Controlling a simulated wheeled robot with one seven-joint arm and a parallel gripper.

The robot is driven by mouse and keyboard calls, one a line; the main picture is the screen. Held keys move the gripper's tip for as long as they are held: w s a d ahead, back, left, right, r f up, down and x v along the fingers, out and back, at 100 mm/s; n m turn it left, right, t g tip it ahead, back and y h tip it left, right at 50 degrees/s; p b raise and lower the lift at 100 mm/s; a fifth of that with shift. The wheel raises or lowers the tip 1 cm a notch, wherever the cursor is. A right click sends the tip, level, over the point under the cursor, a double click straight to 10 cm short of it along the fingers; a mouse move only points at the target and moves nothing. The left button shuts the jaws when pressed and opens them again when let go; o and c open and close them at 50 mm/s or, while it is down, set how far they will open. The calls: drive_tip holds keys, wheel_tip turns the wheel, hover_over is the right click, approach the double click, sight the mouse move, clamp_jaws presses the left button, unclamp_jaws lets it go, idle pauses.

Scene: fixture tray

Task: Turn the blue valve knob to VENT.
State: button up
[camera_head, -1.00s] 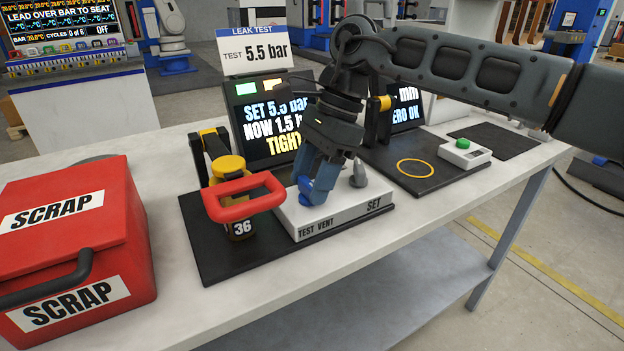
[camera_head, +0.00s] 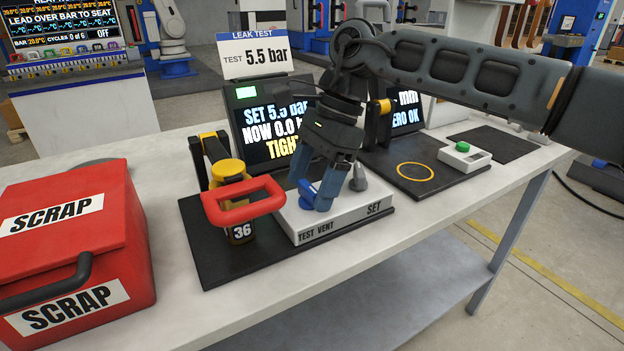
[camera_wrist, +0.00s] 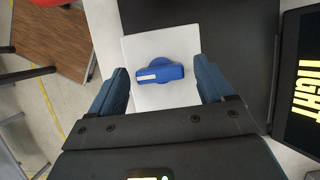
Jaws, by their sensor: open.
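The blue valve knob (camera_wrist: 160,72) sits on the white valve box (camera_head: 340,218), whose front carries the labels TEST, VENT and SET. In the wrist view the knob's bar lies crosswise, with a white mark toward its left end. My gripper (camera_head: 318,195) is over the knob in the head view and hides part of it. In the wrist view its two blue fingers (camera_wrist: 163,90) are spread apart, one to each side of the knob, not touching it. The display (camera_head: 275,120) reads SET 5.5 bar, NOW 0.0 and TIGHT, partly hidden by my arm.
A red-handled clamp (camera_head: 245,200) holds a part marked 36 left of the valve box. A grey knob (camera_head: 358,180) stands on the box's right. A red SCRAP bin (camera_head: 75,235) is at the left. A green-button box (camera_head: 465,155) is at the right.

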drive_tip(key=v, duration=0.7)
drive_tip(key=shift+r, duration=0.35)
drive_tip(key=shift+w+d, duration=0.1)
drive_tip(key=shift+d, duration=0.1)
